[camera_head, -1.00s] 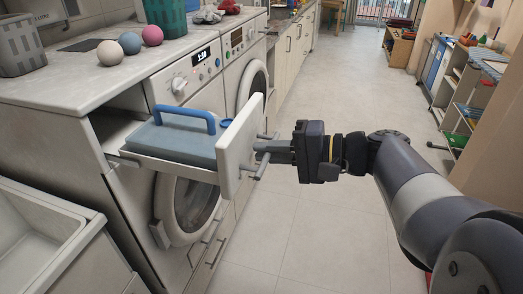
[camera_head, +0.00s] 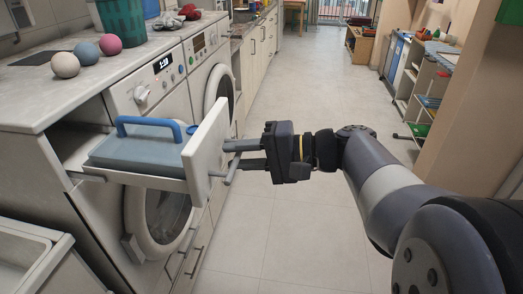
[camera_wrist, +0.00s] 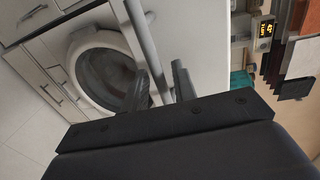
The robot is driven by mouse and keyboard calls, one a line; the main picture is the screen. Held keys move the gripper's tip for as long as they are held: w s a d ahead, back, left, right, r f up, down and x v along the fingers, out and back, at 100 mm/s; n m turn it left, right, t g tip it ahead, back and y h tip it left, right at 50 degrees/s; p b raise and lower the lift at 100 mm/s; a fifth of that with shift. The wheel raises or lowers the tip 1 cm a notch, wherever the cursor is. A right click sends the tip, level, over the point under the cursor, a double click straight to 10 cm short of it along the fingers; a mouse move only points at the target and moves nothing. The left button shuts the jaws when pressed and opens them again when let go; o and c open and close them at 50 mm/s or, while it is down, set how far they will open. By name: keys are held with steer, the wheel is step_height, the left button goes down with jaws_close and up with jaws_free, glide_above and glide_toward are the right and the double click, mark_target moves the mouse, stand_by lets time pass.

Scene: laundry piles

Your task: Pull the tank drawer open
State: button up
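The tank drawer (camera_head: 205,150) is pulled out of the white cabinet at left in the head view. Its pale front panel stands well clear of the cabinet, and a blue-grey tank (camera_head: 135,153) with a blue handle rests in it. A grey bar handle (camera_head: 231,168) is fixed to the panel's outer face; it also shows in the wrist view (camera_wrist: 143,35). My gripper (camera_head: 238,153) is at this handle. In the wrist view its two dark fingers (camera_wrist: 162,85) stand apart, one on each side of the bar, with space showing between them.
A washing machine (camera_head: 158,215) stands below and behind the drawer, with another beyond it. Several balls (camera_head: 88,53) lie on the counter. A light basin (camera_head: 30,255) is at the lower left. Shelves (camera_head: 410,95) line the right wall. The tiled floor between is clear.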

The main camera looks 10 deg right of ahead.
steer(key=v, duration=1)
stand_by(0.4)
steer(key=shift+x, duration=5.35)
steer(key=shift+s+f, duration=0.1)
steer(key=shift+f, duration=0.05)
